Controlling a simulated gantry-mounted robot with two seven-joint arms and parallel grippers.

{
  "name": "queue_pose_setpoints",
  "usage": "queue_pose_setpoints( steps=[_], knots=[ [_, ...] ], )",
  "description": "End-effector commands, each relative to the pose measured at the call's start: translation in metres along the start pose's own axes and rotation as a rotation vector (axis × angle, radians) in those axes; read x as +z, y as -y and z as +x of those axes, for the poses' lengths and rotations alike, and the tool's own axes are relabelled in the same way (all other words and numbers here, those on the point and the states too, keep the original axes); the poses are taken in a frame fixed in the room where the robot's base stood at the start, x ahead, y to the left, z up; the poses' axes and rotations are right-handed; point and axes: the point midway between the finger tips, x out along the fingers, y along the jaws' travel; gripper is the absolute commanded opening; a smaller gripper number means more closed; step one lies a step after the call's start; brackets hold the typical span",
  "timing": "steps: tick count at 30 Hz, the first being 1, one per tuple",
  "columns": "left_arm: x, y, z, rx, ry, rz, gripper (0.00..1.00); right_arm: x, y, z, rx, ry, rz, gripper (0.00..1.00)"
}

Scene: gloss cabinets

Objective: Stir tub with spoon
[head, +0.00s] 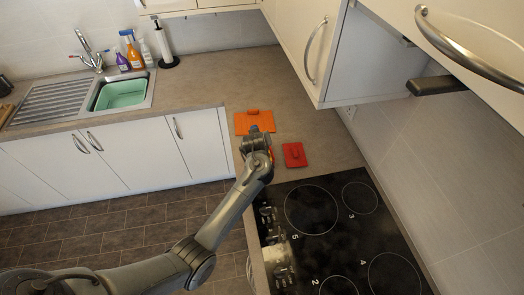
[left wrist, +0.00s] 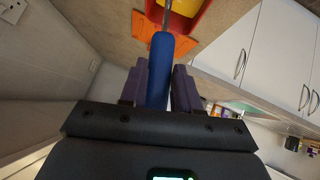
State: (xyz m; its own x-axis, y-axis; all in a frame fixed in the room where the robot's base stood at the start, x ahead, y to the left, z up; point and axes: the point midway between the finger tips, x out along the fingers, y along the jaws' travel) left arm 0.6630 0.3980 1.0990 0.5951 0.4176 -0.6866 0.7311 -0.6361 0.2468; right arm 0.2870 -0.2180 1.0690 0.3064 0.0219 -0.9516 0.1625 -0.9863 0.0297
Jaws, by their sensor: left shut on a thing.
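My left gripper (left wrist: 160,88) is shut on the blue handle of the spoon (left wrist: 160,62), which lies between its two purple fingers. The spoon's thin metal shaft runs up to the tub (left wrist: 201,12), red outside with yellow inside, at the top edge of the left wrist view. The spoon's head is out of the picture, so I cannot tell how deep it sits. In the head view my left wrist is over the counter beside the hob and hides the spoon and nearly all of the tub. My right gripper is not in view.
An orange flat piece (head: 262,122) and a red flat piece (head: 294,156) lie on the counter (head: 205,88) by my left wrist. The black hob (head: 335,235) is close on the right. Wall cabinets (head: 300,50) hang above. The sink (head: 122,92) is at the far left.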

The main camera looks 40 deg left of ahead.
Motion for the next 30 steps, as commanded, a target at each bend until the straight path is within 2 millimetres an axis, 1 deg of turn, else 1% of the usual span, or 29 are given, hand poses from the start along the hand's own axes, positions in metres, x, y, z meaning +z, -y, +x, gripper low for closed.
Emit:
queue_pose_setpoints(
  steps=[1,6,14,19,24,30],
  knots=[
    [-0.001,-0.001,0.004,0.000,-0.001,-0.001,0.00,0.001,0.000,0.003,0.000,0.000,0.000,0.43],
    [-0.008,-0.005,0.012,-0.001,0.000,-0.002,0.00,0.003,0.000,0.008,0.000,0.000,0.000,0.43],
    [-0.021,0.003,0.020,0.000,-0.001,-0.002,0.00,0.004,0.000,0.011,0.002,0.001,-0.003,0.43],
    [-0.023,0.006,0.019,0.000,0.000,0.000,0.00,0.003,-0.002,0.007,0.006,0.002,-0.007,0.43],
    [-0.025,0.018,0.016,-0.001,0.000,-0.001,0.00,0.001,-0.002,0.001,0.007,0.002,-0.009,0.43],
    [-0.019,0.026,0.009,0.000,0.000,-0.001,0.00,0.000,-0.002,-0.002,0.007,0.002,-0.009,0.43]
  ],
)
